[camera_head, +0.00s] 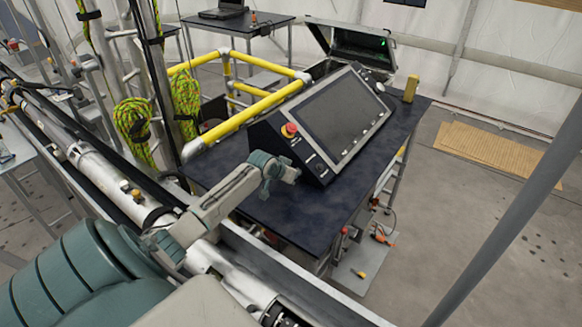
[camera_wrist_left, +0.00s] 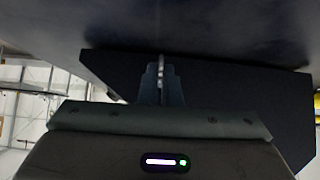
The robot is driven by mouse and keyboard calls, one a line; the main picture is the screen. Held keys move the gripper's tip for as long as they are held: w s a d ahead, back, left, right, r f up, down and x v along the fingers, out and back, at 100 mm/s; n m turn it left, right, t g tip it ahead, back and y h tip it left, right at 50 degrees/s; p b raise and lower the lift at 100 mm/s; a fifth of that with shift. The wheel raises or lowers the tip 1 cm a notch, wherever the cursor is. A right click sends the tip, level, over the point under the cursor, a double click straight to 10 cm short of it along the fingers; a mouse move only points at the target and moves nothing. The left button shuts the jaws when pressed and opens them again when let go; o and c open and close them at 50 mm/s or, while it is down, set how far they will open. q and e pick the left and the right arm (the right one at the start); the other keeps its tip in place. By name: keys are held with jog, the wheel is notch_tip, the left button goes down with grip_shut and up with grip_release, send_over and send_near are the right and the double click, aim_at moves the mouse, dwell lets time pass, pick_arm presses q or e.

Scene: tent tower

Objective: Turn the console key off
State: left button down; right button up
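The console (camera_head: 335,120), a dark slanted box with a large screen, stands on the dark table. A red button sits at its left end, with small controls on the panel below it. I cannot make out the key for certain in the head view. My left gripper (camera_head: 290,174) is at the console's lower left front, low over the table. In the left wrist view its narrow fingers (camera_wrist_left: 161,82) are close together before the dark console side (camera_wrist_left: 225,95). A thin grey metal strip shows between them; I cannot tell whether it is the key. My right gripper is out of view.
The dark table (camera_head: 310,225) is bare in front of the console. Yellow rails (camera_head: 245,112) and an open case (camera_head: 362,45) are behind it. A yellow cylinder (camera_head: 411,88) stands at the back right. A grey pole (camera_head: 515,215) crosses the right side.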

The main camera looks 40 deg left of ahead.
pick_arm(q)
jog(key=c, duration=1.6)
grip_release()
jog(key=shift+s+r, duration=0.1)
jog(key=shift+s+r, duration=0.15)
jog(key=shift+s, duration=0.05)
jog(key=shift+b+v, duration=1.7)
jog(key=shift+v, duration=3.35)
